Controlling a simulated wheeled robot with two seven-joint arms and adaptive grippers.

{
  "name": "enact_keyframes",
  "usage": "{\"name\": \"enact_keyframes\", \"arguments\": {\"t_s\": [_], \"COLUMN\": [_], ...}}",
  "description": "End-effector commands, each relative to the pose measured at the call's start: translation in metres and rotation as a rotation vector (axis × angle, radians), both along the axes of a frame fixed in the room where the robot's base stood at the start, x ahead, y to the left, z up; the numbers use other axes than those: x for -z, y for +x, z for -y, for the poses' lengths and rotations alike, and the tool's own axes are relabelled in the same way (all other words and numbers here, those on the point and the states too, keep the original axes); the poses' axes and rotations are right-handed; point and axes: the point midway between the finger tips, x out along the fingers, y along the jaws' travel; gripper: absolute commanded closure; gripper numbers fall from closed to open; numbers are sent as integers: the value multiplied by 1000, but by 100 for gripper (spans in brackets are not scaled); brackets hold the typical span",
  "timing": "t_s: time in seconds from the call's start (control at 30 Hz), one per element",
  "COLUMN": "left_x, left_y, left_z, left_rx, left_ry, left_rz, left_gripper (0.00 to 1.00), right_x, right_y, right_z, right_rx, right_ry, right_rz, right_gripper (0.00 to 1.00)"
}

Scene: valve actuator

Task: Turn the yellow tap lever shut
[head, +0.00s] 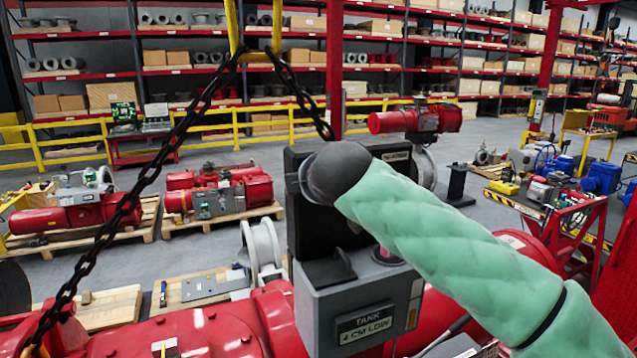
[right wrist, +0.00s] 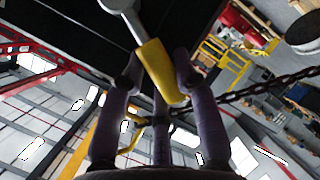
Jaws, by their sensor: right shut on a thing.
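In the right wrist view, the yellow tap lever (right wrist: 158,70) lies between the fingers of my right gripper (right wrist: 156,80), which is shut on it. The lever joins a grey metal stem (right wrist: 122,6) at the top, beside a dark panel. In the head view my right arm, in a green sleeve, reaches in from the right and ends in a dark wrist against a black panel (head: 305,220). The lever and the right fingers are hidden there. My left gripper is in neither view.
A grey box (head: 362,300) labelled "TANK 4 CM LOW" sits below the wrist on the red actuator (head: 205,335). A black chain (head: 150,165) hangs in two legs from a yellow hoist piece (head: 236,25). Pallets with red actuators (head: 215,190) and shelving stand behind.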

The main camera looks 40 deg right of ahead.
Motion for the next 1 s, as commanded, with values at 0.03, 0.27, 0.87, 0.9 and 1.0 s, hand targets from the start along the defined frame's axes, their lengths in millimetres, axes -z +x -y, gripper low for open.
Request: {"name": "enact_keyframes", "arguments": {"t_s": [0.03, 0.27, 0.87, 0.9, 1.0], "left_x": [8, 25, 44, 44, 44], "left_y": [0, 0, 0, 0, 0], "left_z": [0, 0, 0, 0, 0], "left_rx": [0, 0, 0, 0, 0], "left_ry": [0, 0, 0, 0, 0], "left_rz": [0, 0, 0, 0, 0], "left_gripper": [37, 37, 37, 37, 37], "right_x": [7, 20, 33, 33, 33], "right_y": [2, 4, 5, 5, 5], "right_z": [-4, -9, -12, -12, -12], "right_rx": [-6, -5, -3, -3, -3], "right_ry": [-41, -220, -427, -429, -430], "right_rz": [-13, -71, -139, -140, -140], "right_gripper": [100, 100, 100, 100, 100]}}
